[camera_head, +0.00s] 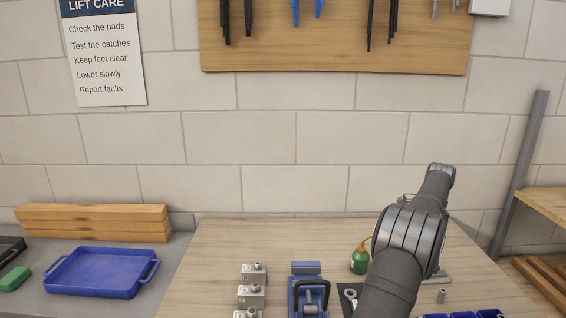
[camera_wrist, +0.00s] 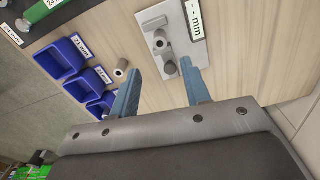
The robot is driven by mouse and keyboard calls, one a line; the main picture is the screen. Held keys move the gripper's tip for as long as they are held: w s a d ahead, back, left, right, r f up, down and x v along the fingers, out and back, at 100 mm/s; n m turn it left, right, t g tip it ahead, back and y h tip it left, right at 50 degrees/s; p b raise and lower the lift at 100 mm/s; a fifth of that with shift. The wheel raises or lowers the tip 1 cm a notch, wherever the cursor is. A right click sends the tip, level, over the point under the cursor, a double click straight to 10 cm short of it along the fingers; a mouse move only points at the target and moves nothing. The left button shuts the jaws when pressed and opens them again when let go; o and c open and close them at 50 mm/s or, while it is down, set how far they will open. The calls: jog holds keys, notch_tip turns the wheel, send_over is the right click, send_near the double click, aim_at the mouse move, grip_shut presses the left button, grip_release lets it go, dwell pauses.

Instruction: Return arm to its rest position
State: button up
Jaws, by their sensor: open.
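My gripper (camera_wrist: 162,82) shows in the wrist view with its two blue-grey fingers wide apart and nothing between them. It is over the wooden bench top (camera_wrist: 240,60), near a pale metal plate (camera_wrist: 198,52) that carries a round post and a label ending in "mm". A small grey bushing (camera_wrist: 121,68) stands on the bench beside the left finger. In the head view my dark arm reaches over the right side of the bench (camera_head: 220,250). The gripper itself is hidden there behind the arm.
Blue labelled bins (camera_wrist: 64,61) lie left of the fingers. In the head view, a green oil can (camera_head: 359,262), a blue clamp fixture (camera_head: 307,290) and metal blocks (camera_head: 252,295) stand on the bench. A blue tray (camera_head: 95,272) is at the left. The bench's back left is clear.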

notch_tip(320, 180, down, 12)
jog(key=shift+r, duration=0.1)
jog(key=r, duration=0.5)
jog(key=shift+s+d+r, duration=0.2)
jog(key=shift+s+d, duration=0.05)
jog(key=shift+s, duration=0.1)
jog(key=s+d+r, duration=0.3)
jog(key=s+d, duration=0.3)
jog(key=s, duration=0.4)
jog(key=s+d+r, duration=0.2)
jog(key=s+d, duration=0.3)
jog(key=s, duration=0.6)
send_near(458, 301)
jog(key=shift+s+d+f, duration=0.25)
jog(key=shift+s+f, duration=0.5)
jog(key=f, duration=0.1)
jog(key=w+f, duration=0.1)
jog(key=f, duration=0.1)
jog(key=shift+w+a, duration=0.2)
jog(key=shift+w, duration=0.1)
jog(key=shift+f, duration=0.85)
